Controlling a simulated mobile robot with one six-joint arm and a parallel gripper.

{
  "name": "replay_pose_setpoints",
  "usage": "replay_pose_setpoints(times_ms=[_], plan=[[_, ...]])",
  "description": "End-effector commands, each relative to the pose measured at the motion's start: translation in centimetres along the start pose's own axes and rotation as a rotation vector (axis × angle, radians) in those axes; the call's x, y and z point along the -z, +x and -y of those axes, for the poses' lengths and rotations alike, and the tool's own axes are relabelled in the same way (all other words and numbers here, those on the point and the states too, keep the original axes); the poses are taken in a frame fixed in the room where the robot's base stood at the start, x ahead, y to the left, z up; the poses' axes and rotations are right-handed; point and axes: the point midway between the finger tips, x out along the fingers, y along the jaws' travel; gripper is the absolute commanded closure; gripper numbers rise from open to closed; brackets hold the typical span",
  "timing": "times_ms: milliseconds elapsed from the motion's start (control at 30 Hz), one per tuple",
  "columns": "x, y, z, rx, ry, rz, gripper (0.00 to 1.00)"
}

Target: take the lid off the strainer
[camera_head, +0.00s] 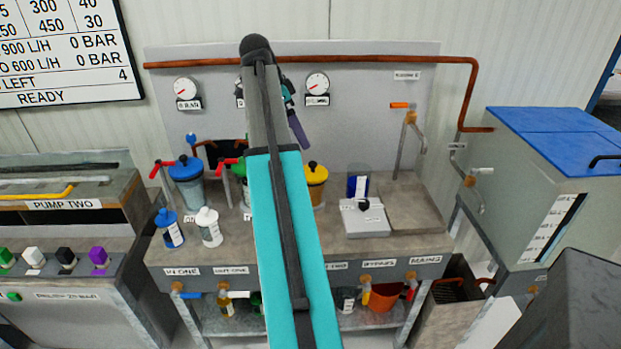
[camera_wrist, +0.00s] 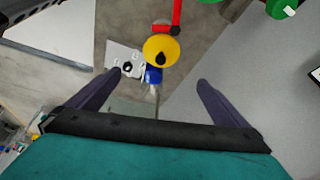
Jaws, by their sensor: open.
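A strainer with a yellow lid (camera_head: 316,171) and a black knob stands on the bench just right of my arm. The yellow lid also shows from above in the wrist view (camera_wrist: 160,49), beyond my fingertips and on its vessel. A second strainer with a blue lid (camera_head: 186,168) stands at the left of the bench, lid on. My gripper (camera_wrist: 158,77) is open and empty, its purple fingers apart from the yellow lid. In the head view my arm hides most of the gripper; one purple finger shows above and left of the yellow lid.
Red valve handles (camera_head: 161,168) stand up beside the strainers. A blue bottle (camera_head: 168,227) and a white bottle (camera_head: 209,227) are at the front left. A copper pipe (camera_head: 400,61) runs along the panel.

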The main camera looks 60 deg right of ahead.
Motion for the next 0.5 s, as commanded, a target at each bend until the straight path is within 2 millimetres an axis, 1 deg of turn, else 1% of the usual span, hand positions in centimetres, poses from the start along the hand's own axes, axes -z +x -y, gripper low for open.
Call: replay_pose_setpoints(times_ms=[33, 100, 500], plan=[[-0.19, 0.68, -0.02, -0.001, 0.003, 0.0, 0.01], [-0.27, 1.13, -0.07, -0.001, 0.006, -0.001, 0.01], [-0.24, 1.19, -0.09, -0.002, 0.008, -0.001, 0.01]])
